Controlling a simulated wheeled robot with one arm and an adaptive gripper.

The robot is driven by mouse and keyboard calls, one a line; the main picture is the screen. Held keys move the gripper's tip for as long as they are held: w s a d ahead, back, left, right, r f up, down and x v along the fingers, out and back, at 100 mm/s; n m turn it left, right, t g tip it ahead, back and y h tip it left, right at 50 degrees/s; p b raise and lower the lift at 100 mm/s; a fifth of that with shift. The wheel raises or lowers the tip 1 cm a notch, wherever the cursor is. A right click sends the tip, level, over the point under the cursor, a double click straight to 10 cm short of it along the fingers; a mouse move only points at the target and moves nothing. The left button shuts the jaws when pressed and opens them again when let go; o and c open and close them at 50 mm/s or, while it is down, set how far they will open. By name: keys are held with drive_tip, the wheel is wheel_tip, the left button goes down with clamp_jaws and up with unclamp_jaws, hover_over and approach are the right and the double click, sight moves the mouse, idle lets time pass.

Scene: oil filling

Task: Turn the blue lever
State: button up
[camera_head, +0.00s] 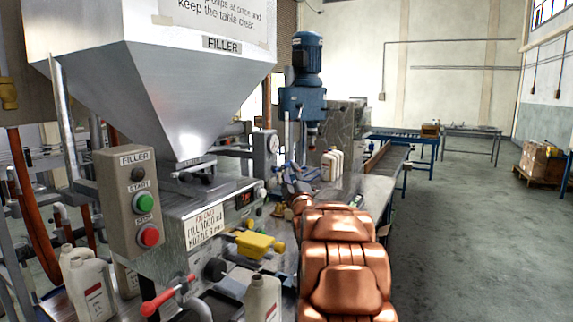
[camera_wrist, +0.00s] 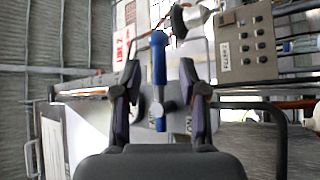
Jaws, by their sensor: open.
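The blue lever (camera_wrist: 159,60) shows in the wrist view as an upright blue bar with a rounded top end. My gripper (camera_wrist: 160,80) is open, with one dark finger on each side of the lever. Gaps show between the lever and both fingers, and I cannot tell how deep the lever sits between them. A round grey pivot shows near the lever's lower part. In the head view my gripper (camera_head: 296,185) is small and partly hidden by my copper arm, beside the machines. I cannot pick out the blue lever there.
A filler hopper (camera_head: 150,80) and a button box (camera_head: 133,203) stand at left. A red-handled valve (camera_head: 168,295), a yellow part (camera_head: 260,245) and white bottles (camera_head: 92,285) are near. A grey control box (camera_wrist: 245,42) is right of the lever. Open floor (camera_head: 470,220) lies at right.

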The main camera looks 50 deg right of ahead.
sight(287, 165)
drive_tip(key=shift+p+x, duration=0.6)
drive_tip(key=shift+x, duration=1.75)
drive_tip(key=shift+a, duration=0.1)
clamp_jaws()
